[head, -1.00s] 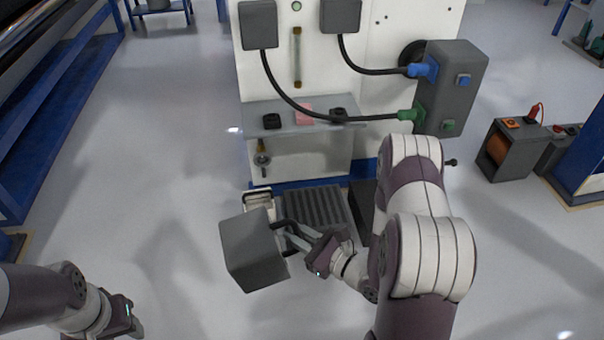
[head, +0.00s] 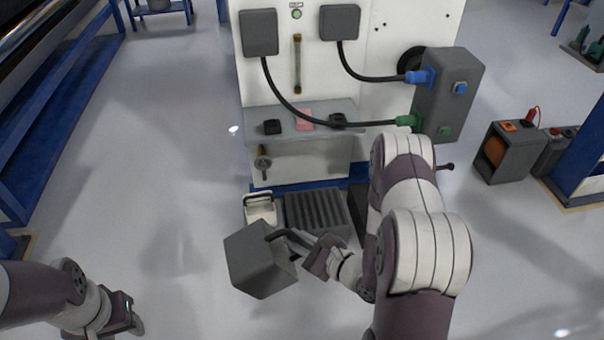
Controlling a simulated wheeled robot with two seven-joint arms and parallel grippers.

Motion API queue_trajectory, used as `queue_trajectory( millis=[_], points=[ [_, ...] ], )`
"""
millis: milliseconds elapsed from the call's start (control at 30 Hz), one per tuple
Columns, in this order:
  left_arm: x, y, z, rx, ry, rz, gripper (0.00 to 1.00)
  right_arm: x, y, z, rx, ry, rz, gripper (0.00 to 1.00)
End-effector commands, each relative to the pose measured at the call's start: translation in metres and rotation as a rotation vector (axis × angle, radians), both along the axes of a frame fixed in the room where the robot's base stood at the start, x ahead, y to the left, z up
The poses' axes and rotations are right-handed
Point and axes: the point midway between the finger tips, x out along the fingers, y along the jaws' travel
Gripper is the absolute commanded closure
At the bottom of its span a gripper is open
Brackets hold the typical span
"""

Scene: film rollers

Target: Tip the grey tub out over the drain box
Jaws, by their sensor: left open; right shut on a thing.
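The grey tub (head: 258,262) hangs tilted in front of the machine, with its closed side toward me, so I cannot see into it. My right gripper (head: 290,238) is shut on the tub's dark handle at the tub's right side. The drain box (head: 318,212), dark grey with a slatted top, stands on the floor against the machine's base, behind and to the right of the tub. My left gripper (head: 136,322) is at the lower left, open and empty, far from the tub.
A small white container with a handle (head: 260,208) stands left of the drain box. The white machine (head: 370,90) has a grey shelf (head: 300,118), black cables and a grey connector box (head: 450,92). A blue rack (head: 60,110) is at left. The floor (head: 180,190) between is clear.

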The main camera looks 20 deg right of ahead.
Motion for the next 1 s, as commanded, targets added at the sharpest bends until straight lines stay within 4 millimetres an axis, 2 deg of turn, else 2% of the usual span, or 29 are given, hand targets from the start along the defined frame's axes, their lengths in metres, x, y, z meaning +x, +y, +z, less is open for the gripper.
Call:
queue_trajectory(
  millis=[33, 467, 700, 833, 1000],
  points=[
    [0.0, 0.0, 0.012, 0.0, 0.0, 0.0, 0.55, 0.0, 0.0, 0.008, -0.035, 0.002, 0.001, 1.0],
    [0.0, 0.0, 0.059, 0.0, 0.0, 0.0, 0.55, 0.0, 0.002, 0.014, -0.448, 0.039, 0.005, 1.0],
    [0.0, 0.0, 0.085, 0.0, 0.0, 0.0, 0.55, 0.0, 0.003, 0.019, -0.791, 0.067, 0.009, 1.0],
    [0.0, 0.0, 0.093, 0.0, 0.0, 0.0, 0.55, 0.0, 0.004, 0.019, -1.026, 0.086, 0.01, 1.0],
    [0.0, 0.0, 0.092, 0.0, 0.0, 0.0, 0.55, 0.0, 0.001, 0.016, -1.128, 0.1, 0.004, 1.0]
  ],
)
